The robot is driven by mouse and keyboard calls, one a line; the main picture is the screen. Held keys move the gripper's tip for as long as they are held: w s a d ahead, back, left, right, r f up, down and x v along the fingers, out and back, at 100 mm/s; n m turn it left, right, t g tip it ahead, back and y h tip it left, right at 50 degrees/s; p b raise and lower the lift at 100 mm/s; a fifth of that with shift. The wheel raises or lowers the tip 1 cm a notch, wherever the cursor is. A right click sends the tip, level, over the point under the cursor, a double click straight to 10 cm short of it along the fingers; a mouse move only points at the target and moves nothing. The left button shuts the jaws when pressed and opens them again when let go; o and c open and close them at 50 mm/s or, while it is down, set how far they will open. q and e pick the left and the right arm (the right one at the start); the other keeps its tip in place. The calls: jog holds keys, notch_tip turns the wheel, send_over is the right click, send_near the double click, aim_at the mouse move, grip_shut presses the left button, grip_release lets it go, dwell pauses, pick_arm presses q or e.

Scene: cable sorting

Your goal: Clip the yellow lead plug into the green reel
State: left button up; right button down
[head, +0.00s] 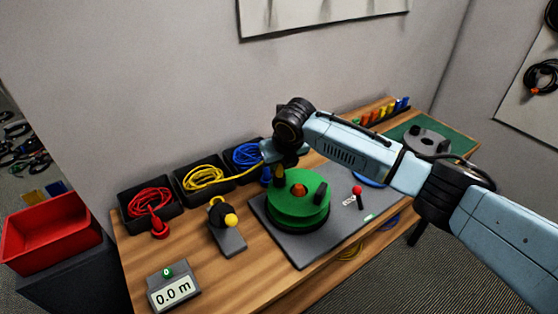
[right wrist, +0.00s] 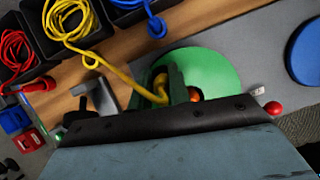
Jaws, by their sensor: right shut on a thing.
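The green reel (head: 300,212) sits on a grey plate on the bench, with an orange hub and a dark knob on top. It also shows in the right wrist view (right wrist: 218,66). My right gripper (head: 278,178) is just above the reel's back left edge. In the right wrist view my right gripper (right wrist: 170,85) is shut on the end of the yellow lead (right wrist: 118,73); the plug is mostly hidden between the fingers. The lead trails back to the yellow coil (head: 205,178) in a black bin. I cannot tell whether the plug touches the reel. My left gripper is not in view.
Black bins hold a red coil (head: 150,200) and a blue coil (head: 247,154). A display (head: 173,290) reads 0.0 m. A red-tipped lever (head: 357,190) stands right of the reel. A red tray (head: 50,232) is far left.

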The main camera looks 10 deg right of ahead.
jog(key=shift+f, duration=0.15)
dwell(0.7)
jog(key=c, duration=1.2)
grip_release()
jog(key=shift+c, duration=0.2)
